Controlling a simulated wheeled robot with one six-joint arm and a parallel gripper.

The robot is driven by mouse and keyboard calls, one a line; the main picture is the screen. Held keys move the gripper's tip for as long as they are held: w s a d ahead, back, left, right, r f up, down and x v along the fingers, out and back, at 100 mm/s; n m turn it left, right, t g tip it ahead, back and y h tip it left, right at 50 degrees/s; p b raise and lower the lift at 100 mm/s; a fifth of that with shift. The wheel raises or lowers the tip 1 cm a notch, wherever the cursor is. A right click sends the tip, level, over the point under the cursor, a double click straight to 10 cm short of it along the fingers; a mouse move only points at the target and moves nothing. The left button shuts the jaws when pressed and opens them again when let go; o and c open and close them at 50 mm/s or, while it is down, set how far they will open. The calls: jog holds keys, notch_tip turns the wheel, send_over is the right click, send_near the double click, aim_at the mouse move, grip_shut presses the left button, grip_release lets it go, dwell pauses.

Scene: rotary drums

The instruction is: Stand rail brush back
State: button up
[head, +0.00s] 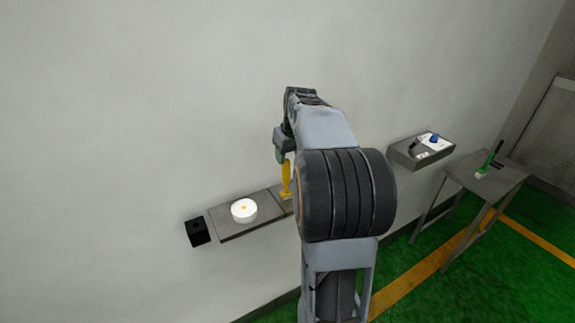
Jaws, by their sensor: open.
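A slim yellow upright thing (286,182), which may be the rail brush, stands at the right part of a grey wall shelf (232,234). Its upper end meets my gripper (283,157), and my arm hides what lies just right of it. My gripper points down at its top, with its jaws open; the fingertips are small and partly hidden, so I cannot tell whether they touch it. A green brush-like thing (484,170) with a black handle stands on a grey side table (495,188) at the right.
A white round thing (244,210) with a yellow centre sits on the shelf. A small black box (198,231) is at the shelf's left end. A grey wall box (405,158) holds white and blue items. Green floor (470,270) with yellow lines is open at lower right.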

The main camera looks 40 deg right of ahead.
jog(key=v, duration=0.6)
jog(key=s+a+f, duration=0.2)
jog(key=s+a, duration=0.1)
jog(key=a, duration=0.4)
jog(key=s+a+f, duration=0.1)
jog(key=s+a, duration=0.2)
jog(key=a, duration=0.4)
jog(key=s+a+f+n+t, duration=0.1)
jog(key=s+a+f, duration=0.7)
jog(key=shift+s+a+f+n, duration=0.2)
jog(key=shift+a+f+n, duration=0.05)
jog(key=shift+a+n, duration=0.1)
